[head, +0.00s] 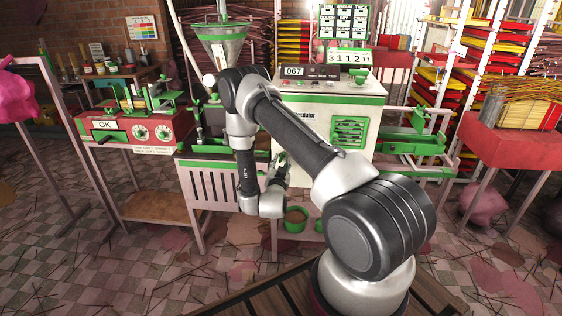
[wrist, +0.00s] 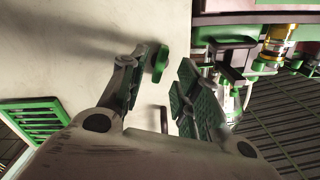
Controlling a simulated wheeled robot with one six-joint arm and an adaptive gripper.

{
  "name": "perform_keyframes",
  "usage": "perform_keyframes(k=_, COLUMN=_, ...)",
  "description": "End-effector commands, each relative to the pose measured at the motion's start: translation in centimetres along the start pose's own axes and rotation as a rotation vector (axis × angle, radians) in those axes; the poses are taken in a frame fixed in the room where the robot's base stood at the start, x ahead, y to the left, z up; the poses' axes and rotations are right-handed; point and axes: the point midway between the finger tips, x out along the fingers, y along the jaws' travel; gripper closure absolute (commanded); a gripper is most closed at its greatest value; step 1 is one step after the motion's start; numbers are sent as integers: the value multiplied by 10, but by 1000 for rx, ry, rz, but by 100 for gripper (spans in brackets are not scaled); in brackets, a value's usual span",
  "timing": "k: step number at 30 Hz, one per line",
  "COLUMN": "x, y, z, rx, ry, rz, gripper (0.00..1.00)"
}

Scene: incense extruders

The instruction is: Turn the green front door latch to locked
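The green latch (wrist: 160,62) is a small knob on the pale front panel (wrist: 90,30) in the wrist view. It sits between the tips of my open gripper (wrist: 167,59), closer to the left finger. A narrow gap seems to separate it from that finger, but I cannot tell for sure whether they touch. In the head view the panel belongs to a white machine (head: 318,118) with green trim. My gripper (head: 280,166) is at its lower left front, partly hidden by my arm. I cannot make out the latch in the head view.
A green vent grille (head: 348,131) is on the machine front; it also shows in the wrist view (wrist: 38,122). A thin dark bar (wrist: 163,119) is on the panel below the latch. A green-rimmed pot (head: 295,220) stands below. A red machine (head: 140,128) stands left.

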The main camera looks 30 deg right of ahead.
Motion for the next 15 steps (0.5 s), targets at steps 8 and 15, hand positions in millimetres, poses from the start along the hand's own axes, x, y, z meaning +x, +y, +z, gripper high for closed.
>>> perform_keyframes(k=8, x=-62, y=-1, z=1, rx=-2, ry=-4, rz=-3, gripper=68)
perform_keyframes(k=15, x=-85, y=0, z=1, rx=-1, ry=-2, rz=-1, gripper=68)
